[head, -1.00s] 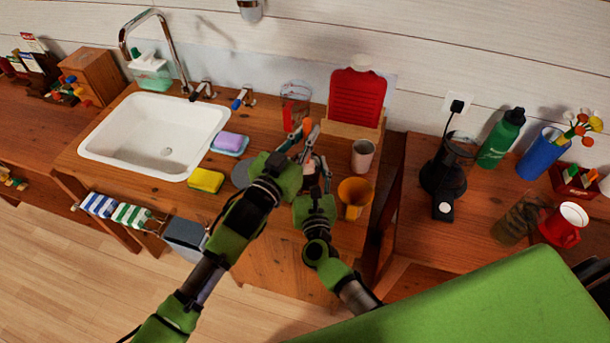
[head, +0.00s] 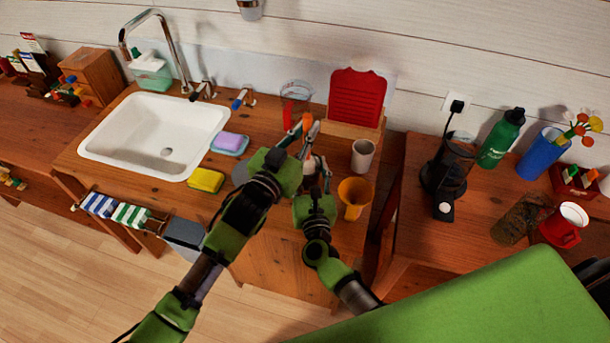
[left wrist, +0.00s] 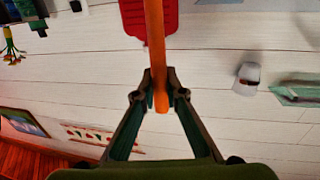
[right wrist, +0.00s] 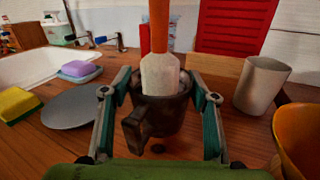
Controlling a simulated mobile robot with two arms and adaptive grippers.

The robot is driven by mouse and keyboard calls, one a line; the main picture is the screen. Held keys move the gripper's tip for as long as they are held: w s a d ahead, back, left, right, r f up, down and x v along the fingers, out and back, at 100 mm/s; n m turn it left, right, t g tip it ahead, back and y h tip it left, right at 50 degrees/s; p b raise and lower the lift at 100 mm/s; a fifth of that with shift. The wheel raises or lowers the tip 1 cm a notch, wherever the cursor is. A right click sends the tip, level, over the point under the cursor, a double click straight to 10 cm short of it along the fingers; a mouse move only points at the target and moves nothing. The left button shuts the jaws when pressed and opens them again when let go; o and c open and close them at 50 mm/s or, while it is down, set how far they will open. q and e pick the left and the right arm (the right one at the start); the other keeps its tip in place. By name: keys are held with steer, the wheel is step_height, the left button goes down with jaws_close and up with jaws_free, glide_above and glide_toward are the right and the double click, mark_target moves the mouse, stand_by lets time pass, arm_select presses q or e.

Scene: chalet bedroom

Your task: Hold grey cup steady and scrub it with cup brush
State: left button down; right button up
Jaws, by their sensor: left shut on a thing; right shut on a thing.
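The dark grey cup (right wrist: 168,122) stands upright between the fingers of my right gripper (right wrist: 160,104), its handle towards the camera. My right gripper (head: 320,180) is shut on it low over the wooden counter; the cup is mostly hidden in the head view. The cup brush has an orange handle and a pale head (right wrist: 160,76), upright over the cup, its lower end inside the cup's mouth. Whether it touches the cup's bottom is hidden. My left gripper (left wrist: 161,84) is shut on the orange handle (left wrist: 155,45), above the right gripper in the head view (head: 306,138).
A pale beaker (head: 362,154) and an orange cup (head: 355,197) stand close right of my right gripper. A grey disc (right wrist: 78,107), yellow sponge (head: 205,180) and purple sponge (head: 230,140) lie left. A glass (head: 295,97) and a red board (head: 357,97) stand behind.

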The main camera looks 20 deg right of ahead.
arm_select(q)
steer(key=shift+s+f, duration=0.1)
steer(key=shift+f, duration=1.15)
steer(key=shift+r, duration=1.45)
steer(key=shift+f, duration=1.45)
steer(key=shift+r, duration=1.4)
steer(key=shift+f, duration=1.4)
steer(key=shift+r, duration=1.45)
steer(key=shift+f, duration=1.45)
steer(key=shift+r, duration=1.45)
steer(key=shift+f, duration=1.45)
steer(key=shift+r, duration=0.85)
